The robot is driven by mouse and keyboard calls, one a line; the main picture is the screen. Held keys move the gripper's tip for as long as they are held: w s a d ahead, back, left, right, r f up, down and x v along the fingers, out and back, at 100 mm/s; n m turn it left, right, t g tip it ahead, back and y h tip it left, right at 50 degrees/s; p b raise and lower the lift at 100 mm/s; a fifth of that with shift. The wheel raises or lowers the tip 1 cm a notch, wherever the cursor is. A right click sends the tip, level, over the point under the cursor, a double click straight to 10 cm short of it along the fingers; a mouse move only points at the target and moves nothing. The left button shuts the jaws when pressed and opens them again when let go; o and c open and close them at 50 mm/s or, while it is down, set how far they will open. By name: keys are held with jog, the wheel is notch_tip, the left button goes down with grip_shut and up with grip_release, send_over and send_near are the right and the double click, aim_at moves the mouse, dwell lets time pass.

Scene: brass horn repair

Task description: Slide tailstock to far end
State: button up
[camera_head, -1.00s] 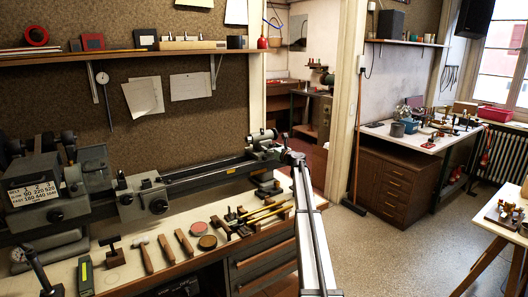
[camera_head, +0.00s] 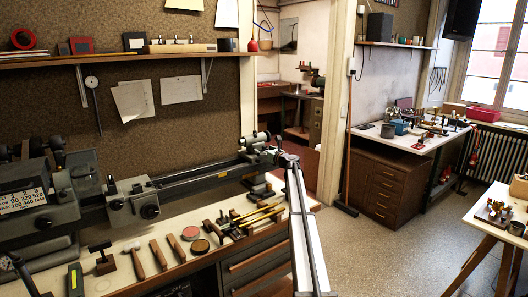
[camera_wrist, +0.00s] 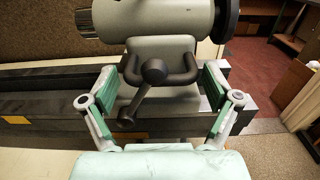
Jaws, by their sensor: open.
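The tailstock (camera_head: 254,143) stands on the lathe bed (camera_head: 205,176), near the bed's right end, the end away from the headstock (camera_head: 45,195). In the wrist view the tailstock (camera_wrist: 165,20) is a grey-green casting with a dark wheel at its right and a black ball-ended lever (camera_wrist: 152,72) hanging in front. My gripper (camera_wrist: 160,78) is open, with one finger on each side of the tailstock's lower body and lever. Whether the fingers touch it I cannot tell. The bed's squared right end shows just beyond the right finger.
The carriage (camera_head: 133,200) sits on the bed towards the headstock. Hammers, tins and brass rods lie on the bench in front of the bed. A shelf (camera_head: 130,57) runs above. Past the bed's right end are a doorway and open floor (camera_head: 370,250).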

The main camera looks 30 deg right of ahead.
jog(key=s+d, duration=0.1)
jog(key=s, duration=1)
jog(key=shift+s+d, duration=0.15)
jog(key=shift+s, duration=0.2)
